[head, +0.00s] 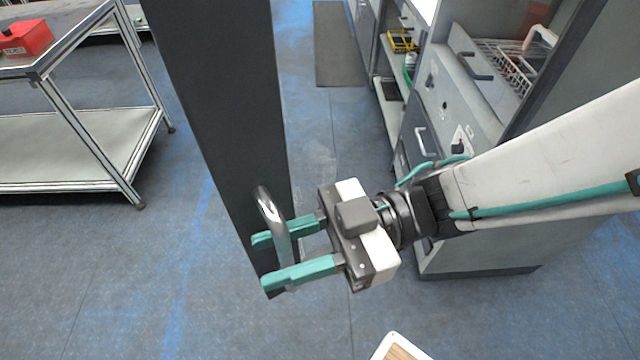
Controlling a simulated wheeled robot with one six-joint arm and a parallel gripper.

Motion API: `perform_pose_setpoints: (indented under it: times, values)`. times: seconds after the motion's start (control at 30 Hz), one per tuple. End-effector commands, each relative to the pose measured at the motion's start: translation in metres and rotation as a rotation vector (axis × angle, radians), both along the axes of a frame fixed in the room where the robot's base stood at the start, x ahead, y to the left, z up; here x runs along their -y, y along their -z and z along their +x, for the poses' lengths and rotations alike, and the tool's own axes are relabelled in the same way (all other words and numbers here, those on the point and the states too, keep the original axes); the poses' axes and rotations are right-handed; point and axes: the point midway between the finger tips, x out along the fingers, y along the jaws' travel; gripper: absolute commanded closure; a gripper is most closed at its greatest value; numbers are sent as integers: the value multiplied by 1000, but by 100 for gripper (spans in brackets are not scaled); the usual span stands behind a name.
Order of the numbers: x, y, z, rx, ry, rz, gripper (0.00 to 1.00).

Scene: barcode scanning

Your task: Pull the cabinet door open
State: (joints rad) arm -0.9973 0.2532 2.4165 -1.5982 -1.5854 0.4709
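A curved shiny metal handle (268,207) stands out near the door's lower end. My gripper (264,260) reaches in from the right at the handle. Its two green fingers are spread apart, one crossing the handle and one at its lower end. The lower end of the handle is hidden behind the lower finger, so contact is hard to tell.
A metal-framed table (80,130) with a red box (25,38) stands at the left. Grey units with drawers (425,135) and a wire basket (505,65) stand at the right, behind my arm. A light-coloured board (398,347) shows at the bottom edge. Blue-grey floor (190,310) is clear at lower left.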

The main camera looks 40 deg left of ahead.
Motion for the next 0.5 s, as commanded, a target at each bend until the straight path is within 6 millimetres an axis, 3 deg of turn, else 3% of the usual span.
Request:
perform_pose_setpoints:
  times: [0.17,0.5]
  values:
    - [2,0,5,0,2,0,68]
    - [29,0,50,0,4,0,68]
